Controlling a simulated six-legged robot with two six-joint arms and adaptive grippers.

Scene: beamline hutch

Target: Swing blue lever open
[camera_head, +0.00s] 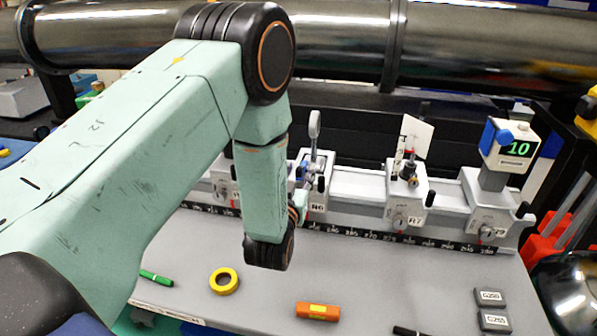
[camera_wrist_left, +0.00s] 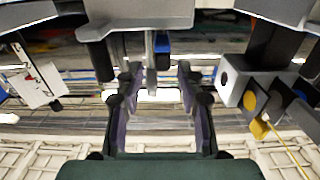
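My left arm comes in from the left of the head view, and its wrist hangs in front of the rail near the R6 carriage (camera_head: 318,205). The left gripper (camera_wrist_left: 157,80) shows in the left wrist view with its two fingers apart and nothing between them. A small blue piece (camera_wrist_left: 162,46), perhaps the blue lever, is just beyond the fingertips, beside a grey post. I cannot tell whether a finger touches it. In the head view my forearm hides most of the gripper and part of the R6 mount. My right gripper is not in view.
The R7 carriage (camera_head: 408,210) holds a white card. Farther right stands a post with a blue-sided display (camera_head: 512,146) reading 10. Yellow tape (camera_head: 224,281), an orange block (camera_head: 317,311) and a green marker (camera_head: 156,277) lie on the bench. A large dark pipe (camera_head: 470,50) crosses behind.

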